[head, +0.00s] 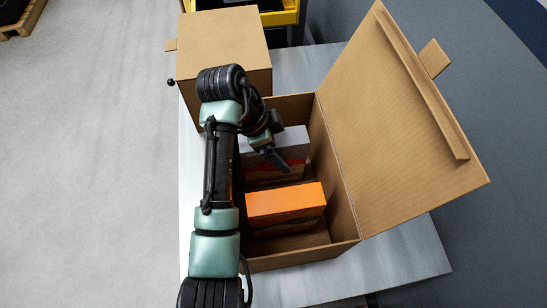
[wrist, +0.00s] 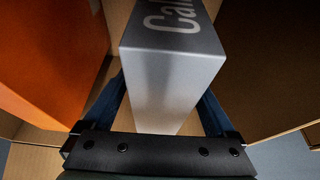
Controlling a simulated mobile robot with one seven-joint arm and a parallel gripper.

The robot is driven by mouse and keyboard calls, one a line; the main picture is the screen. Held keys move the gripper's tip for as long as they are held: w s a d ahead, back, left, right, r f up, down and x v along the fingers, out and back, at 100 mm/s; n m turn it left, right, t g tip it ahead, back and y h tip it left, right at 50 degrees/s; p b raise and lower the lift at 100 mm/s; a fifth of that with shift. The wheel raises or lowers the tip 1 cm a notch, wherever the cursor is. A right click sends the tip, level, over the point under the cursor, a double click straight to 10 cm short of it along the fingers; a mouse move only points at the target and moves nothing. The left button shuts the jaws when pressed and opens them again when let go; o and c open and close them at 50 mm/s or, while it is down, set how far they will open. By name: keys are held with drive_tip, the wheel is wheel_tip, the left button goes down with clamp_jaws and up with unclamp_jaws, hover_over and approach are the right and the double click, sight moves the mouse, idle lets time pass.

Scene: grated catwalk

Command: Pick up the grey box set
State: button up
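The grey box set (head: 289,138) stands inside the large open cardboard box, behind an orange box. In the wrist view the grey box (wrist: 172,80) is close, with part of a "Cali" label on its dark grey face. My gripper (head: 279,158) reaches down over the grey box in the head view and hides part of it. In the wrist view my gripper (wrist: 163,95) is open, with its blue fingers on either side of the grey box. I cannot tell whether the fingertips touch it.
The orange box (head: 286,203) stands just in front of the grey one; it fills the wrist view's left (wrist: 45,65). The open carton's walls (head: 337,180) and raised flap (head: 405,120) bound the right. A closed carton (head: 225,40) stands behind. Floor at left is clear.

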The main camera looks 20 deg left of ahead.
clamp_jaws()
drive_tip(key=shift+r, duration=0.1)
idle(0.5)
